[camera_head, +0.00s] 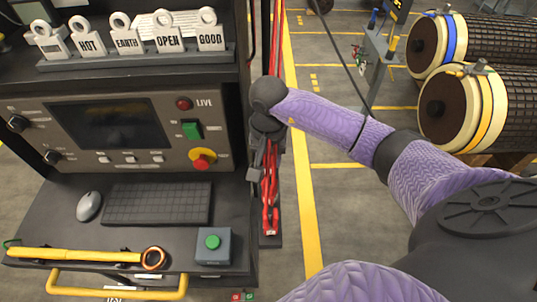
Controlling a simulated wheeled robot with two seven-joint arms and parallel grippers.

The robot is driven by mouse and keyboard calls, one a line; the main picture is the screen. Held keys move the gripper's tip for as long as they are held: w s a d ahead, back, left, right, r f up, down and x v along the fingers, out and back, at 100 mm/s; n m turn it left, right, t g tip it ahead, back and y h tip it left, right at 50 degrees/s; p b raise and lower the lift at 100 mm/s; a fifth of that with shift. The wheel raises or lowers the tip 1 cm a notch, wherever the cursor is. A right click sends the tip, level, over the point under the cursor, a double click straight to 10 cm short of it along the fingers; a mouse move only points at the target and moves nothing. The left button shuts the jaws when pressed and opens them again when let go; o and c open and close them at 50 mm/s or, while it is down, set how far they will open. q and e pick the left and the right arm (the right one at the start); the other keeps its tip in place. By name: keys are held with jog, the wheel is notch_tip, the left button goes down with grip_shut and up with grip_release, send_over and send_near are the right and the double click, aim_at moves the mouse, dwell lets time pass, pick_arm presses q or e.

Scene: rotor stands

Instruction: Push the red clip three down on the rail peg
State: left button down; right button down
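Red clips and leads (269,200) hang in a narrow upright strip just right of the console. I cannot tell which of them is clip three, and the rail peg cannot be made out. My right arm reaches in from the right, and its dark wrist stands over the top of the red parts. My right gripper (259,160) points down beside them, small and partly hidden by the wrist. I cannot see whether its fingers hold or touch a clip. My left gripper is not in view.
The console (130,130) with screen, red knob and green switch stands at left. Tags (125,38) sit on its upper shelf. A keyboard (157,203), mouse (88,206), yellow tool (75,254) and green-button box (213,246) lie below. Rotors (490,105) stand far right.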

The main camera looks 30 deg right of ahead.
jog(key=shift+f+b, duration=0.5)
dwell(0.5)
jog(key=shift+c, duration=1.4)
grip_release()
notch_tip(320, 180, up, 10)
jog(key=shift+p, duration=0.4)
